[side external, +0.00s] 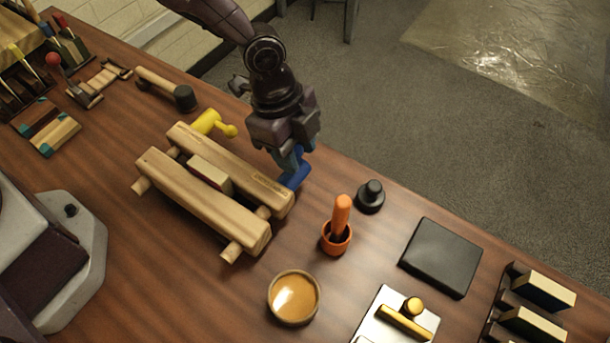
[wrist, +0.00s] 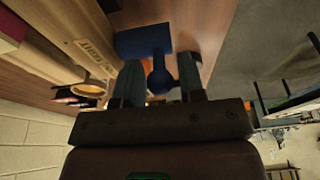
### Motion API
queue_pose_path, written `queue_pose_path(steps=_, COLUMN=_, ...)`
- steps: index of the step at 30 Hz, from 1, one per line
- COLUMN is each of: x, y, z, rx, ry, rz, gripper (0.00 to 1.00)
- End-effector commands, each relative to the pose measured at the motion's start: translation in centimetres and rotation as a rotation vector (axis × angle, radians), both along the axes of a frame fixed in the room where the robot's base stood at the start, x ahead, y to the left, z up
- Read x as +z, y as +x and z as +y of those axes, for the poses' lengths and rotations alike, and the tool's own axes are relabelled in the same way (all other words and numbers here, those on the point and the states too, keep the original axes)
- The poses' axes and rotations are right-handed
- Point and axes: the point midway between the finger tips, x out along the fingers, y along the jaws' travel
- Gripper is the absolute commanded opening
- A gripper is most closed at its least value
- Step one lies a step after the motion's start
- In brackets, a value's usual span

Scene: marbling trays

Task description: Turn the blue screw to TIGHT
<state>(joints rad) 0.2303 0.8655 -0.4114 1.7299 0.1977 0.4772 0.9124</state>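The wooden press has two thick beams (side external: 212,165). At its right end sits the blue screw (side external: 296,178), with a bar-shaped handle that also shows in the wrist view (wrist: 143,41). A rounded blue knob hangs between my fingers there. My gripper (side external: 291,160) points down at the blue screw, beside the beam's end. In the wrist view its two fingers (wrist: 160,76) stand apart on either side of the knob; whether they touch it is unclear. Part of the word TIGHT seems to show on the beam beside the screw. The yellow screw (side external: 211,122) is at the other end.
An orange mortar with pestle (side external: 337,238), a black round knobbed piece (side external: 370,196) and a bowl (side external: 294,297) stand right of the press. A black-headed mallet (side external: 168,90) lies behind it. The table edge runs close behind my gripper.

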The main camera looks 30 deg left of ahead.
Motion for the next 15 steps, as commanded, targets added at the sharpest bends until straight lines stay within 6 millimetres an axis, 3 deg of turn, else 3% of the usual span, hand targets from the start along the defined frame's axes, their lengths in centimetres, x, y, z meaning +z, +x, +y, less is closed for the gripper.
queue_pose_path(steps=6, x=0.02, y=-0.02, z=-0.14, rx=0.000, ry=-0.001, rz=0.000, gripper=0.36)
queue_pose_path(steps=10, x=0.02, y=-0.03, z=-0.16, rx=0.000, ry=-0.001, rz=0.000, gripper=0.06)
queue_pose_path(steps=15, x=0.00, y=-0.01, z=-0.02, rx=0.000, ry=-0.001, rz=0.000, gripper=0.05)
